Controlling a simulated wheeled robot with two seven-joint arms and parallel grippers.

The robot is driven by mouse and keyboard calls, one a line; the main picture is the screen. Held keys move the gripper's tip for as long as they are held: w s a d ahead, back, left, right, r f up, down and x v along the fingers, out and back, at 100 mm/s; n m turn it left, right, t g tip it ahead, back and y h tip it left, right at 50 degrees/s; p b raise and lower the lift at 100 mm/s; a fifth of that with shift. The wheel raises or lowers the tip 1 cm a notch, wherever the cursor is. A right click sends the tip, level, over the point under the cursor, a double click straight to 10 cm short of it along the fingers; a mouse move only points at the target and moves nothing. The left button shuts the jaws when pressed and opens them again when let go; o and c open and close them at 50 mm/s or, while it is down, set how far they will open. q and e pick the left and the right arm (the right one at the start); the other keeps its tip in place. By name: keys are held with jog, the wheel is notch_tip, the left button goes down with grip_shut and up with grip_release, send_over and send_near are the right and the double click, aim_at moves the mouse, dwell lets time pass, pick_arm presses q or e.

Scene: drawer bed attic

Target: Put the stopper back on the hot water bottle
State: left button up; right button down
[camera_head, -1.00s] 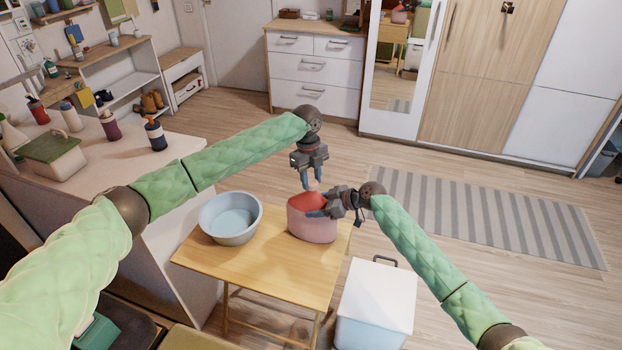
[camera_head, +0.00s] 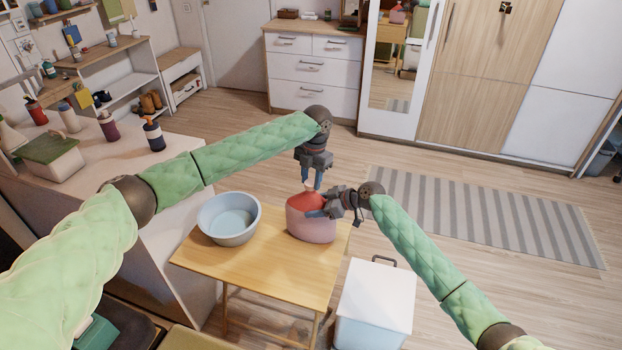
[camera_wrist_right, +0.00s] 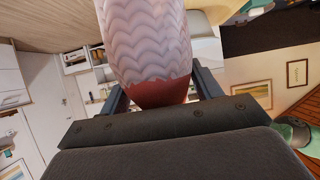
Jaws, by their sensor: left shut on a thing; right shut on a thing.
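The hot water bottle (camera_head: 312,228) has a pink cover and a red top, and stands on the wooden table's back right part. My right gripper (camera_head: 318,212) is shut on its red neck from the right. In the right wrist view the bottle (camera_wrist_right: 145,45) shows a pale knitted cover, with its red neck (camera_wrist_right: 163,94) between the fingers. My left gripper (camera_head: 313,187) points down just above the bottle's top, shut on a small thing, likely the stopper. The fingers mostly hide it, and I cannot tell whether it touches the bottle's mouth.
A pale blue basin (camera_head: 229,219) stands left of the bottle on the small wooden table (camera_head: 262,272). A white lidded bin (camera_head: 376,302) stands right of the table. Several pump bottles and a green-lidded box (camera_head: 50,155) are on the counter at left. A striped rug (camera_head: 480,215) lies at right.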

pick_arm(q)
jog(key=o, duration=0.9)
jog(key=shift+o, duration=0.2)
jog(key=shift+r, duration=0.1)
jog(key=shift+r, duration=2.15)
jog(key=shift+c, duration=0.2)
